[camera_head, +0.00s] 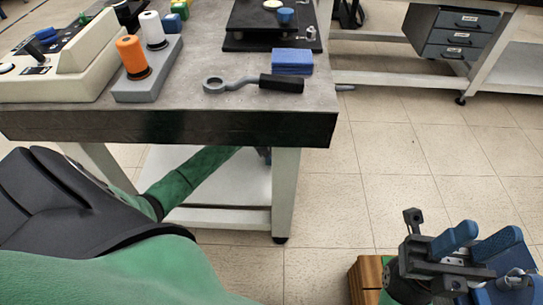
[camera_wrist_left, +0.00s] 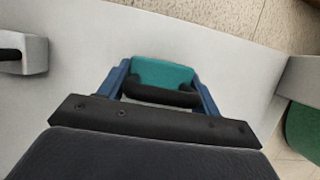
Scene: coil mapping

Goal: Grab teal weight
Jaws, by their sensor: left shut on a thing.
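The teal weight (camera_wrist_left: 163,73) shows in the left wrist view, with a black bar-like handle (camera_wrist_left: 160,96) in front of it. The blue fingers of my left gripper (camera_wrist_left: 163,86) stand on both sides and are shut on the weight. A pale grey surface lies below it. In the head view my left arm reaches under the workbench, and its gripper and the weight are hidden there. My right gripper (camera_head: 480,240) is at the lower right of the head view, over the floor. Its blue fingers are apart, with nothing seen between them.
The workbench (camera_head: 190,88) has a lower shelf (camera_head: 220,212) and pale legs. On top are a wrench-like tool (camera_head: 250,84), a blue block (camera_head: 292,60), and orange (camera_head: 131,55) and white (camera_head: 152,29) spools. A wooden object (camera_head: 365,281) is beside my right gripper. Tiled floor is clear right of the bench.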

